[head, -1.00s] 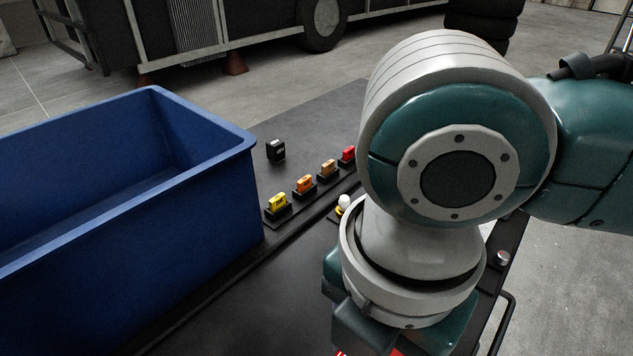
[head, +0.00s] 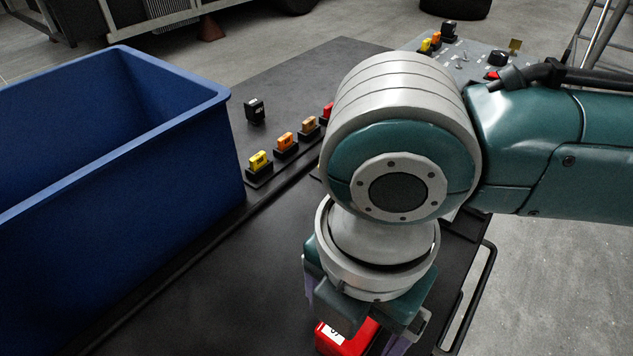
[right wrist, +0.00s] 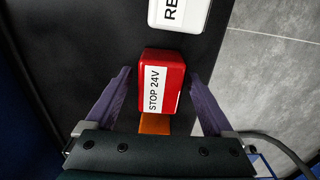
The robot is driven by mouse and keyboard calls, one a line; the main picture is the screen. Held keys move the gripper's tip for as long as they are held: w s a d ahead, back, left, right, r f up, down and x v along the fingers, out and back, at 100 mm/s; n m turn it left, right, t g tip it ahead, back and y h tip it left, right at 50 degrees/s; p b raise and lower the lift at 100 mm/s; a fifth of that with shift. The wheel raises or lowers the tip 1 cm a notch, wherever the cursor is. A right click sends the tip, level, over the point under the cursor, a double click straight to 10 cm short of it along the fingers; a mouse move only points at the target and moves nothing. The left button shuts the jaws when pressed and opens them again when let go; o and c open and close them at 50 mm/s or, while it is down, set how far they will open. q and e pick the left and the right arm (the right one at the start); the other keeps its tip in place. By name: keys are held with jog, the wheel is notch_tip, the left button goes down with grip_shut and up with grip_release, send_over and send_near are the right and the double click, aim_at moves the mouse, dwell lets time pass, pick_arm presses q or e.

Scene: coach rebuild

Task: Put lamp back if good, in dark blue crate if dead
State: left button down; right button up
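The dark blue crate (head: 215,150) stands at the left of the black bench in the head view. A red lamp block (head: 347,338) with a white label lies under my right gripper, partly hidden by it. In the right wrist view the red lamp block (right wrist: 172,70) reads "STOP 24V". My right gripper (right wrist: 160,73) is open, with a purple finger on either side of the block and narrow gaps showing. A white block (right wrist: 180,12) with lettering starting "RE" is beyond it, cut off by the frame. My left gripper is not in view.
A row of small fuses, yellow (head: 259,160) and orange (head: 286,142) among them, stands along the bench beside the crate. A small black block (head: 254,108) is behind them. A grey panel (head: 465,58) with switches is at the back right. An orange patch (right wrist: 155,123) shows below the lamp.

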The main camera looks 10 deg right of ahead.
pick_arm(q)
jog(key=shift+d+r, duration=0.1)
pick_arm(e)
jog(key=shift+r, duration=0.2)
notch_tip(320, 180, up, 12)
jog(key=f+p, duration=0.1)
jog(key=p, duration=0.2)
jog(key=s+a+m+y, duration=0.2)
jog(key=a+m+y, duration=0.1)
jog(key=a+m, duration=0.25)
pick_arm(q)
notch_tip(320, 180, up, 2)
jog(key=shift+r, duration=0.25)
pick_arm(e)
jog(key=s+d+f+m+t+h, duration=0.1)
jog(key=s+d+f+m, duration=0.1)
jog(key=d+m, duration=0.6)
jog(key=s+d+f+m+t+h, duration=0.1)
jog(key=s+d+m, duration=0.3)
jog(key=d+m, duration=0.4)
jog(key=shift+f+m+t+h, duration=0.45)
jog(key=shift+m+t, duration=0.35)
jog(key=shift+m, duration=0.25)
